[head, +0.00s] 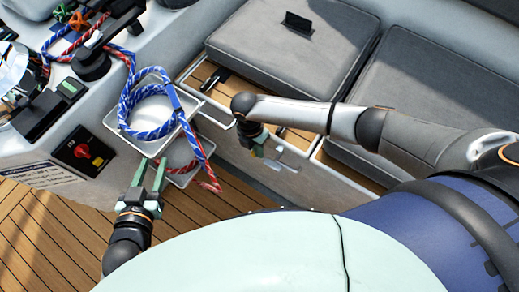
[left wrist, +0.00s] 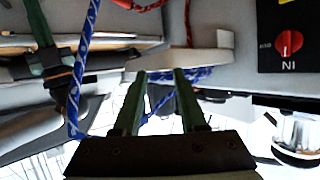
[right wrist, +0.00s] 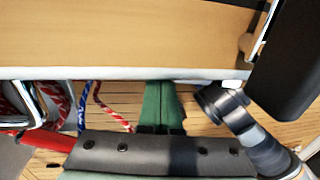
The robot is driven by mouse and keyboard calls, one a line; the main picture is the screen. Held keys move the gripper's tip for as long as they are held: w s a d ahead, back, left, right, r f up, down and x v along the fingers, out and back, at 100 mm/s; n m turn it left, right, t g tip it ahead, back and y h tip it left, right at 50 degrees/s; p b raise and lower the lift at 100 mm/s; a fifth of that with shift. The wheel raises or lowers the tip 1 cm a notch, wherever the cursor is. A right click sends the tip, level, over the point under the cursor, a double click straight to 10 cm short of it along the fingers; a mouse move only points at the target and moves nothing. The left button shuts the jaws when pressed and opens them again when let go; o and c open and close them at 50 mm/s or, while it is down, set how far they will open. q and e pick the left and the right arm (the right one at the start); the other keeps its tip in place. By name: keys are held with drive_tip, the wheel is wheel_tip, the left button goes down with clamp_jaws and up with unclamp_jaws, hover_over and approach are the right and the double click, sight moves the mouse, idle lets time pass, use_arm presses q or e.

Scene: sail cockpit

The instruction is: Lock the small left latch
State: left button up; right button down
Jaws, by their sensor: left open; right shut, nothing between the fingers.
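A small dark latch-like fitting (head: 214,78) lies on the wooden strip in front of the left grey cushion in the head view. I cannot tell whether it is locked. My right gripper (head: 262,150) is shut and empty, pointing down by the pale locker front, below and to the right of that fitting. In the right wrist view its green fingers (right wrist: 163,104) are together, close below the pale edge of a wooden panel. My left gripper (head: 149,178) is open and empty below the rope pocket; its two fingers are apart in the left wrist view (left wrist: 160,90).
A white pocket (head: 111,115) holds blue and red rope (head: 150,132), which hangs down between my grippers. A red switch (head: 82,151) is on the wall at left. Grey cushions (head: 290,45) cover the bench. Wooden floor (head: 50,235) is clear at lower left.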

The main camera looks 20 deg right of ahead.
drive_tip(key=shift+w+a+f+g+h+b, duration=0.2)
drive_tip(key=shift+f+g+h+b, duration=0.25)
drive_tip(key=shift+f+g, duration=0.2)
drive_tip(key=shift+w+a+f, duration=0.1)
drive_tip(key=shift+f, duration=0.6)
use_arm(q)
wheel_tip(320, 180, up, 11)
drive_tip(key=w+m+t+h, duration=0.1)
drive_tip(key=w+t, duration=0.1)
drive_tip(key=t, duration=0.2)
drive_tip(key=shift+w+f+m+t+h+b, duration=0.2)
drive_tip(key=shift+w+m+t+h+b, duration=0.1)
drive_tip(key=shift+w+t+h+b, duration=0.1)
use_arm(e)
drive_tip(key=shift+f, duration=0.9)
use_arm(q)
drive_tip(key=shift+d, duration=0.1)
drive_tip(key=shift+r, duration=0.15)
